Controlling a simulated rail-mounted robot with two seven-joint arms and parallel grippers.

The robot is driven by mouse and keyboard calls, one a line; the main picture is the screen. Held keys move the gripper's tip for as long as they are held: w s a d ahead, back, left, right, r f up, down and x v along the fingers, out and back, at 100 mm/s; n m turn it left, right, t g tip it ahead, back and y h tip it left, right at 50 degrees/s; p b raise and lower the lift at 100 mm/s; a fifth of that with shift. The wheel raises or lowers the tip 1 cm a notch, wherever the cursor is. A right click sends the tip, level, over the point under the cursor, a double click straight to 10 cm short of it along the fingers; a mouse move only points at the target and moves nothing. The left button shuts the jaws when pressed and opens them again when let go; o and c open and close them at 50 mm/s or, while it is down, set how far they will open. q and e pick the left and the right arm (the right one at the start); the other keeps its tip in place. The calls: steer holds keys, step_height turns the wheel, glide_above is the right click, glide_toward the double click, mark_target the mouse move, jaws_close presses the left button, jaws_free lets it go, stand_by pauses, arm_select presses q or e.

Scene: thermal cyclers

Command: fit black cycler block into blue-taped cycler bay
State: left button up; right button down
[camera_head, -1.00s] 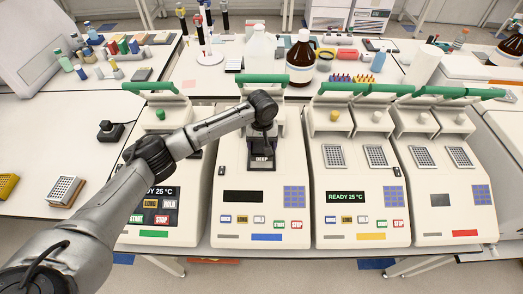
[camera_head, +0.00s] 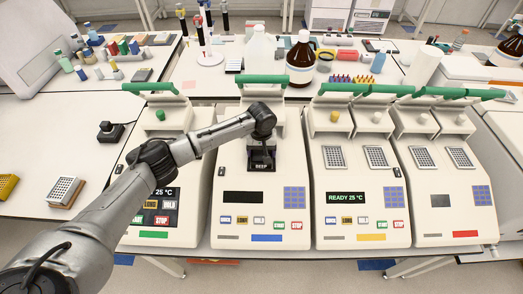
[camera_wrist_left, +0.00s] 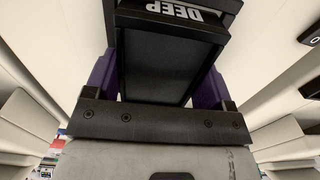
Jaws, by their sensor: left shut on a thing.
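The black cycler block (camera_head: 262,155), marked DEEP, is at the bay of the blue-taped cycler (camera_head: 230,211), second from the left. Blue tape (camera_head: 267,238) is on that cycler's front. My left gripper (camera_head: 263,140) reaches over the bay from above and is shut on the block. In the left wrist view the block (camera_wrist_left: 165,62) sits between the purple fingers of my left gripper (camera_wrist_left: 157,82). The block and arm hide most of the bay. I cannot tell whether the block is fully seated. My right gripper is out of view.
Green-, yellow- and red-taped cyclers (camera_head: 140,215) (camera_head: 340,215) (camera_head: 430,215) stand on either side, with raised green-handled lids. A small black item (camera_head: 110,131) and a white rack (camera_head: 65,191) are on the left bench. Bottles stand behind.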

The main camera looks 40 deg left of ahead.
mark_target(262, 152)
arm_select(q)
steer(key=o, duration=1.2)
steer(key=shift+o, duration=0.2)
steer(key=shift+r, duration=0.3)
step_height(262, 152, up, 12)
steer(key=shift+f, duration=0.15)
